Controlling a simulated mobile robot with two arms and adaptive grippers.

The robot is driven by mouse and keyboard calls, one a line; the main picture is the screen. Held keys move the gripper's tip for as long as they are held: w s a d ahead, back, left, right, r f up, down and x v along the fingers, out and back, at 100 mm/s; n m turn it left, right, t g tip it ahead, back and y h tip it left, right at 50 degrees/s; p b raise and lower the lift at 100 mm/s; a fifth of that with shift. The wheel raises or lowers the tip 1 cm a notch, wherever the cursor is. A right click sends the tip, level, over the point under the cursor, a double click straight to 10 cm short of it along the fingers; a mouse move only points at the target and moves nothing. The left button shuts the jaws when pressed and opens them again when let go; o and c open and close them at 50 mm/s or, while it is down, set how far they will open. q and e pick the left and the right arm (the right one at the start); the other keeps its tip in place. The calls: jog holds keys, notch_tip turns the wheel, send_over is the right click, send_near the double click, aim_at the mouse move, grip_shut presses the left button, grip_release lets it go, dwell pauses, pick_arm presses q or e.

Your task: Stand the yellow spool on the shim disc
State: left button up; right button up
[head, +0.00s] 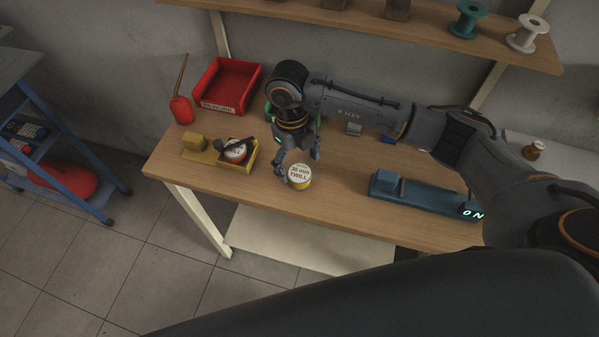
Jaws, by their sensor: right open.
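The yellow spool (300,183), with a white top lettered "20 mm TWILL", stands upright near the front edge of the wooden workbench (340,215). My right gripper (298,164) points down right at the spool, its fingers spread. One finger is at the spool's left side and the other behind its right side. I cannot tell whether they touch it. I cannot pick out the shim disc for certain; it may be hidden by my gripper or the spool. My left gripper is not in view.
A yellow tray (215,158) holding a red-and-white round item is left of the spool. A red bin (226,84) and red oil can (181,109) stand behind. A blue device (425,196) reading "ON" lies right. A shelf (420,25) with spools hangs above.

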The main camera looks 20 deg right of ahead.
aim_at(300, 173)
jog(key=f, duration=0.1)
jog(key=f+p, duration=0.1)
jog(key=f, duration=0.1)
jog(key=shift+s+d+f, duration=0.1)
jog(key=shift+s+f, duration=0.05)
jog(key=shift+s, duration=0.2)
jog(key=shift+f, duration=0.2)
jog(key=c, duration=1.4)
jog(key=shift+w+r, duration=0.1)
jog(key=shift+r, duration=0.4)
notch_tip(300, 173, up, 2)
jog(key=shift+r+b, duration=0.15)
jog(key=shift+b, duration=0.3)
pick_arm(q)
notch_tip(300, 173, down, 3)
jog(key=b, duration=0.3)
jog(key=shift+b, duration=0.4)
pick_arm(e)
jog(key=s+a+r, duration=0.1)
jog(key=s+r, duration=0.2)
jog(key=s, duration=0.1)
jog(key=s+a+r, duration=0.1)
jog(key=s+r, duration=0.2)
jog(key=s, duration=0.2)
jog(key=s+a+r, duration=0.1)
jog(key=s+r, duration=0.2)
jog(key=s, duration=0.1)
jog(key=shift+s+a+r, duration=0.25)
jog(key=shift+s+r, duration=0.1)
jog(key=shift+r, duration=0.05)
